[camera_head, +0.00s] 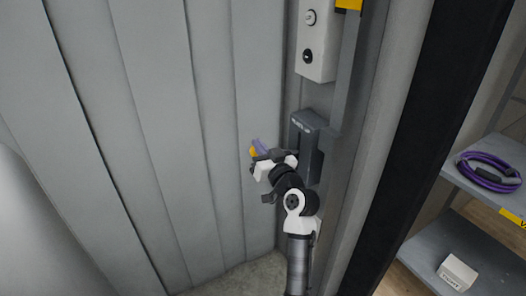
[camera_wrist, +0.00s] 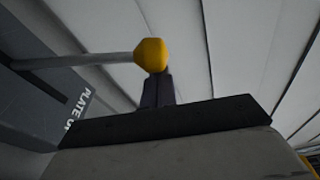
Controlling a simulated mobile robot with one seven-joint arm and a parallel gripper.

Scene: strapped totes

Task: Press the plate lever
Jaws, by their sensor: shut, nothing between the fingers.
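The plate lever is a grey rod (camera_wrist: 85,60) with a yellow knob (camera_wrist: 150,54) at its end. In the wrist view it runs left to a dark grey housing (camera_wrist: 40,105) with white lettering that starts "PLATE". In the head view the housing (camera_head: 306,125) is mounted on the wall, and the yellow knob (camera_head: 253,152) shows just left of my gripper (camera_head: 260,148). My gripper is shut and empty; its dark fingers (camera_wrist: 157,90) reach up to the knob's lower edge in the wrist view. I cannot tell whether they touch it.
A white box with two round buttons (camera_head: 318,45) is mounted above the housing. Ribbed grey panels (camera_head: 150,110) stand at the left. Beyond a black post (camera_head: 424,130) at the right, shelves hold a coiled purple cable (camera_head: 488,172) and a small white box (camera_head: 457,272).

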